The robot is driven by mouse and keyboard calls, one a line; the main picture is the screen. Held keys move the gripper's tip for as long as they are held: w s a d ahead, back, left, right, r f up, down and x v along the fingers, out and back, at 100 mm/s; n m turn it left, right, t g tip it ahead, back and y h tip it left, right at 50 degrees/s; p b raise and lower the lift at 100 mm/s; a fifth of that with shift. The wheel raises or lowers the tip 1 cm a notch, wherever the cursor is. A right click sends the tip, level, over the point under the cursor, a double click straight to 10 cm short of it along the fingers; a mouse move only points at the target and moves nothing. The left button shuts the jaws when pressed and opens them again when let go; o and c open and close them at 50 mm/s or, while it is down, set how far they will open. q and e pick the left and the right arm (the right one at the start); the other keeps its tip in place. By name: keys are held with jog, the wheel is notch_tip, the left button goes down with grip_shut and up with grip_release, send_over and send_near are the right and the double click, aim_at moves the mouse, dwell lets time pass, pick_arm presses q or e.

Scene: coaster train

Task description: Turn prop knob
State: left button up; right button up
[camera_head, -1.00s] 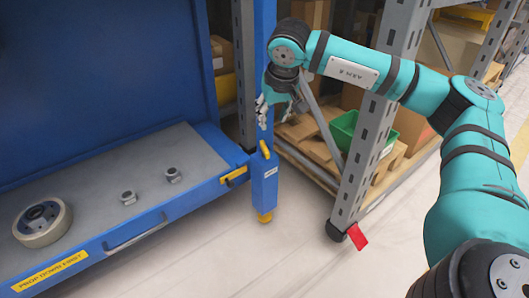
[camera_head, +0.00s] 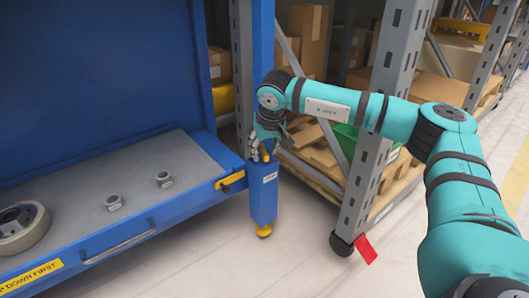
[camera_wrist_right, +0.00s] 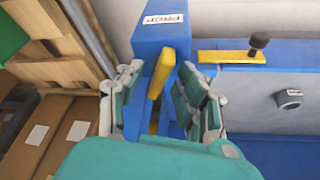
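The prop is a blue post (camera_head: 263,200) with a white label and a yellow foot, at the corner of the blue cart in the head view. Its yellow knob (camera_head: 266,157) is a small bar on the post's upper part, partly hidden by my right gripper (camera_head: 260,148). In the right wrist view the yellow knob (camera_wrist_right: 160,76) stands between the two fingers of my right gripper (camera_wrist_right: 158,88). The fingers are open, one on each side of the knob, with a gap visible on both sides. My left gripper is in neither view.
A grey shelf upright (camera_head: 372,140) with a red tag (camera_head: 366,249) stands right of the post. Cardboard boxes and a pallet fill the shelf behind. The cart tray (camera_head: 100,185) holds a wheel (camera_head: 22,226) and two nuts. A yellow latch (camera_head: 230,181) sits beside the post.

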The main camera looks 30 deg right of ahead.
grip_shut()
jog(key=shift+r, duration=0.1)
